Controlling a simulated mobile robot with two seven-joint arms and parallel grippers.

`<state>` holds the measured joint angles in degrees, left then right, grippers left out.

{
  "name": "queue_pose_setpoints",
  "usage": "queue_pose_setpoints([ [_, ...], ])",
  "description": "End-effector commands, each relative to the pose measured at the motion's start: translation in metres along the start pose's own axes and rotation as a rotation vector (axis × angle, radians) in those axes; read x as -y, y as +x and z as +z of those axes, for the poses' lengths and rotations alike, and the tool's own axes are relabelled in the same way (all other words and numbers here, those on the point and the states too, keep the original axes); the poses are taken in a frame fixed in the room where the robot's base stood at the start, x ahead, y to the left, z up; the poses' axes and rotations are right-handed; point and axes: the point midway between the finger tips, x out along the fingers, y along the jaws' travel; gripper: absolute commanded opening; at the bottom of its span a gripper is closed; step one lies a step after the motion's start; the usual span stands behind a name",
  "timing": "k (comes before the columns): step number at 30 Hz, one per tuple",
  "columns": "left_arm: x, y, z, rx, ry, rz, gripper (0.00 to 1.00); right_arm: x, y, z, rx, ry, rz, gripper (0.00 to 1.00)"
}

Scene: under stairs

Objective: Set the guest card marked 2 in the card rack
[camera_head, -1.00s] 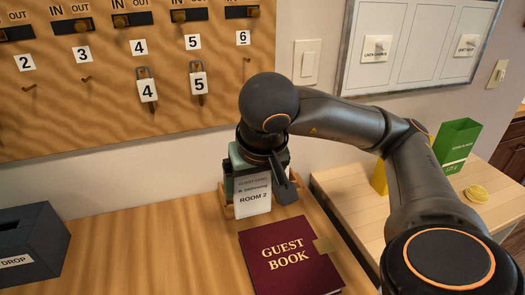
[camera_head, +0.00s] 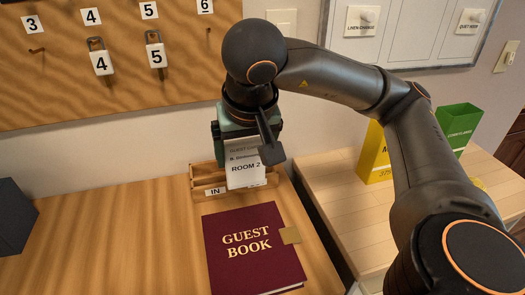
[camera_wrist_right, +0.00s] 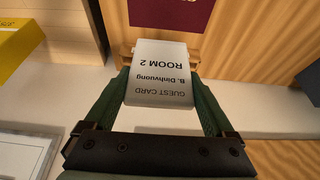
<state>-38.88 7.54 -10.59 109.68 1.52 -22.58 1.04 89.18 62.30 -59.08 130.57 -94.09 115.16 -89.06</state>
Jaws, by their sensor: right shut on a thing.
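The white guest card (camera_head: 246,171) reads "ROOM 2" and is held upright, slightly tilted, with its print facing my head camera. My right gripper (camera_head: 243,148) is shut on its upper part from above. The wooden card rack (camera_head: 203,184), with an "IN" label on its front, stands on the desk by the wall. In the head view the card's lower edge overlaps the rack; I cannot tell whether it is in the slot or above it. In the right wrist view the card (camera_wrist_right: 160,75) sits between the green fingers, with the rack (camera_wrist_right: 126,57) behind it. My left gripper is out of view.
A dark red guest book (camera_head: 255,255) lies in front of the rack. A dark box (camera_head: 12,215) stands at the left. A key board (camera_head: 120,90) hangs above. Yellow (camera_head: 375,155) and green (camera_head: 458,127) holders stand on the right counter. The desk left of the book is clear.

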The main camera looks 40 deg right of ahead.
Motion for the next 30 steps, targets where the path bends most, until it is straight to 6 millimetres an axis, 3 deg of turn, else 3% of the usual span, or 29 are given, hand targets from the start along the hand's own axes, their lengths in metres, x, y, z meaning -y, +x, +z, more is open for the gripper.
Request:
queue_pose_setpoints([
  [9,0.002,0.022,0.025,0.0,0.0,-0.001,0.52,-0.024,0.057,-0.042,0.007,0.009,0.003,0.0],
  [13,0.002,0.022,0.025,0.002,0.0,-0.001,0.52,-0.036,0.078,-0.063,0.006,0.007,0.007,0.0],
  [18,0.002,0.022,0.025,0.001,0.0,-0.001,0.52,-0.043,0.113,-0.073,0.003,0.004,0.005,0.0],
  [27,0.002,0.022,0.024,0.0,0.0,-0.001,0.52,-0.05,0.142,-0.081,0.003,0.002,0.004,0.0],
  [30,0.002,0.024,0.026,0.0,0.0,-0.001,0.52,-0.05,0.158,-0.074,0.002,0.0,0.005,0.0],
])
